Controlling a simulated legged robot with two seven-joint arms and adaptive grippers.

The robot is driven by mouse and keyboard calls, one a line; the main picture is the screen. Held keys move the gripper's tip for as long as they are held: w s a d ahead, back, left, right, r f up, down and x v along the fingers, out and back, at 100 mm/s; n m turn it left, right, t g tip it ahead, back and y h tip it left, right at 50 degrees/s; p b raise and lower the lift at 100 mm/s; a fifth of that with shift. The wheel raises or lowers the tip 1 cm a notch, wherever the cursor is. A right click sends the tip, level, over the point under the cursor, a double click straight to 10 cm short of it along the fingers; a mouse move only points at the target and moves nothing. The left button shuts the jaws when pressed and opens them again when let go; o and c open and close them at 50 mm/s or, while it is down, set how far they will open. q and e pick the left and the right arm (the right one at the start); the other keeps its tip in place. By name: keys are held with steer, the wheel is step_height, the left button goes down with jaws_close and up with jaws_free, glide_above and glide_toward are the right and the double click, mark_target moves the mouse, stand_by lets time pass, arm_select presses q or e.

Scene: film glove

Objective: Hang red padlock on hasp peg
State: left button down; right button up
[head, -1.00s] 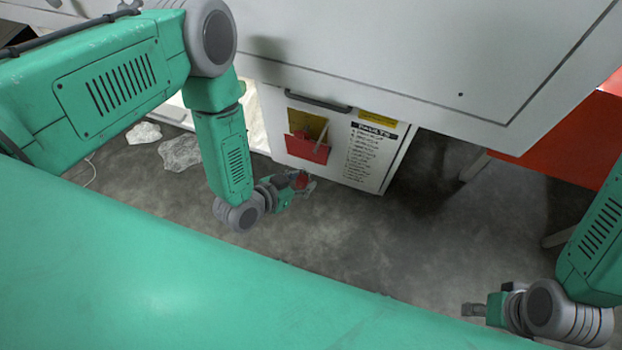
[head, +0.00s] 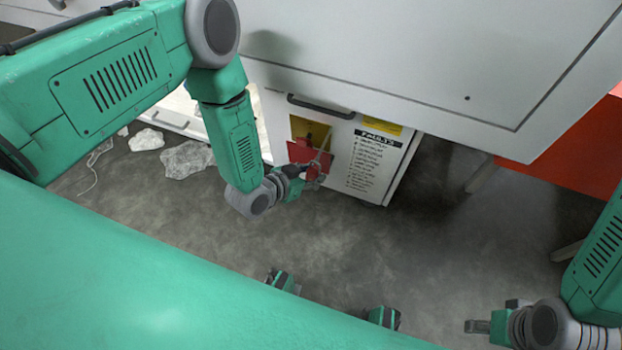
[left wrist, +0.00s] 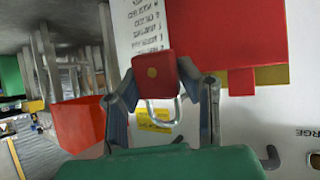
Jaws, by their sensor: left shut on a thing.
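The red padlock (left wrist: 155,75) is between my left gripper's two fingers (left wrist: 165,85) in the left wrist view. In the head view my left gripper (head: 316,172) is shut on the padlock, close in front of the white cabinet's red plate (head: 300,151). A pale thin peg (head: 325,140) stands out near that plate, just above the gripper. Whether the padlock touches the peg cannot be told. The red plate also shows in the left wrist view (left wrist: 225,35). My right gripper (head: 484,326) is low at the right, apart from everything.
The white cabinet (head: 385,185) carries a printed list (head: 370,160) and a dark handle (head: 320,106). A large white panel (head: 420,60) overhangs it. Crumpled pale pieces (head: 187,160) lie on the floor at left. A red surface (head: 570,145) is at right.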

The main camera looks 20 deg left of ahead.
mark_target(325, 158)
arm_select(q)
steer(key=shift+w+a+f+b, duration=0.1)
steer(key=shift+w+a+b, duration=0.1)
steer(key=shift+w, duration=0.25)
steer(key=shift+w+a+f+b, duration=0.1)
steer(key=shift+w+a+b, duration=0.1)
steer(key=shift+w, duration=0.2)
steer(key=shift+w+d+f+b, duration=0.1)
steer(key=shift+w+d+b, duration=0.1)
steer(key=shift+w+b, duration=0.25)
steer(key=shift+w+d+f+b, duration=0.1)
steer(key=shift+w+d+b, duration=0.1)
steer(key=shift+w, duration=0.6)
steer(key=shift+w+a+f, duration=0.15)
steer(key=shift+w+a, duration=0.05)
steer(key=shift+a, duration=0.05)
arm_select(e)
steer(key=shift+a+f, duration=0.2)
steer(key=shift+f, duration=0.4)
steer(key=shift+a+f, duration=0.15)
steer(key=shift+f, duration=0.45)
arm_select(q)
steer(key=shift+d, duration=0.1)
arm_select(e)
steer(key=shift+d, duration=0.1)
